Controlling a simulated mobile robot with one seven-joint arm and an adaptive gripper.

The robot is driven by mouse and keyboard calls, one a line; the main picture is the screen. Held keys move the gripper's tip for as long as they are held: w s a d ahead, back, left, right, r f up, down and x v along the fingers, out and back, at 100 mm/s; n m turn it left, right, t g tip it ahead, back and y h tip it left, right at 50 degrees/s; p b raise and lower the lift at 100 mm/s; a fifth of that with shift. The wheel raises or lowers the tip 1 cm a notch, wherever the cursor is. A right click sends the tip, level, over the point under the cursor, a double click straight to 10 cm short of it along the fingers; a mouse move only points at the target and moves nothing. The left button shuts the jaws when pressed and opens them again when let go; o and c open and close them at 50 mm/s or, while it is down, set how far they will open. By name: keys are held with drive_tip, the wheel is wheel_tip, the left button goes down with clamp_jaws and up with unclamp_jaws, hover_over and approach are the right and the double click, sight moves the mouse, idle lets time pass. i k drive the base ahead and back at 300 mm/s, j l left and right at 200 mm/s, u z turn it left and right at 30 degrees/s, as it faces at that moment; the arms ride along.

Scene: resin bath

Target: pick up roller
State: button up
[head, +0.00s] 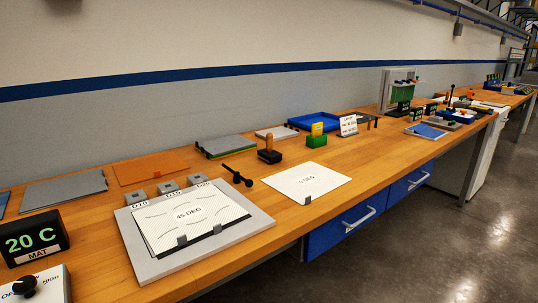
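A small black tool (237,175) with a thin shaft and knobbed ends lies on the wooden bench, and it looks like the roller. It lies between the grey board (262,223) with the "45 DEG" sheet (187,217) and a white labelled sheet (306,181). A black block with an upright orange-brown handle (269,150) stands just behind it; I cannot tell for certain which of the two is the roller. My gripper is not in view.
Small grey blocks (167,188) stand behind the board. An orange mat (150,168), grey plates (226,146), a green-and-yellow block (317,138) and a blue tray (313,121) line the back. A "20 C" display (34,238) stands at left. Bare wood surrounds the white sheet.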

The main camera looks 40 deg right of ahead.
sight(268, 154)
drive_tip(key=l+z, duration=0.1)
drive_tip(key=z, duration=1)
drive_tip(key=i+l, duration=0.25)
drive_tip(key=l, duration=0.2)
drive_tip(key=i+l, duration=0.25)
drive_tip(key=l, duration=0.2)
drive_tip(key=i, duration=1.5)
drive_tip(key=l+z, duration=0.05)
drive_tip(key=l, duration=0.05)
